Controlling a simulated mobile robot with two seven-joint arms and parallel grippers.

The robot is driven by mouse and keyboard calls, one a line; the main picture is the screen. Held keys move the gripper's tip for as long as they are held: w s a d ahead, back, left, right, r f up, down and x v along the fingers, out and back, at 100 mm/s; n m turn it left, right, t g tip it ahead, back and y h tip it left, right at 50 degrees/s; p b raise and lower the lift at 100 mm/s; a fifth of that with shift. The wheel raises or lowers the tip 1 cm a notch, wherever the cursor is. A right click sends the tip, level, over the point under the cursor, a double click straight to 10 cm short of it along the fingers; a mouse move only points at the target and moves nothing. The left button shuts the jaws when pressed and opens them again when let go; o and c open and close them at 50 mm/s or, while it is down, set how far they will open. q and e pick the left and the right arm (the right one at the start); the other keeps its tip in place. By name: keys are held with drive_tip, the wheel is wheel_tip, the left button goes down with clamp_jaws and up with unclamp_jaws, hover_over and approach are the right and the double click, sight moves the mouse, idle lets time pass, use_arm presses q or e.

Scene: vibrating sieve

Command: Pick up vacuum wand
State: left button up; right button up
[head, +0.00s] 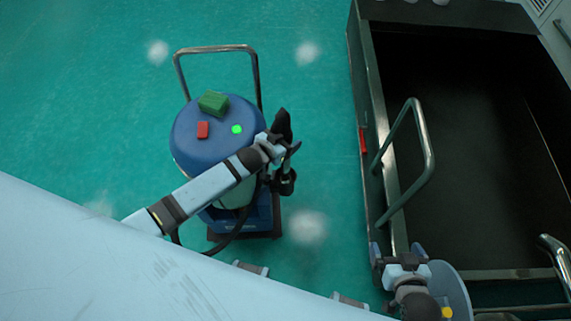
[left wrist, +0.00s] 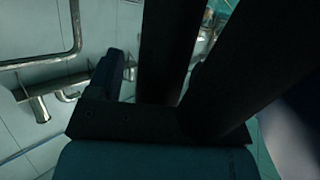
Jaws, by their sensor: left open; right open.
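The vacuum (head: 185,148) stands on the floor in the head view, with a blue round lid and a metal push handle. A black upright piece (head: 283,122), which looks like part of the vacuum wand, shows at its right side. A black round end (head: 286,183) shows lower down; whether they join is hidden. My left gripper (head: 287,150) is open beside these parts; contact cannot be told. In the left wrist view two thick dark bars (left wrist: 168,50) fill the middle; what they are is unclear. My right gripper (head: 397,252) is open and empty, away from the vacuum.
A large dark open bin (head: 470,120) with a metal rim and a bent handrail (head: 432,150) stands at right. The green floor (head: 90,90) is clear left of the vacuum. A pale surface (head: 90,260) covers the lower left.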

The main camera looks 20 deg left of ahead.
use_arm(q)
drive_tip(key=c, duration=1)
drive_tip(key=shift+r, duration=0.1)
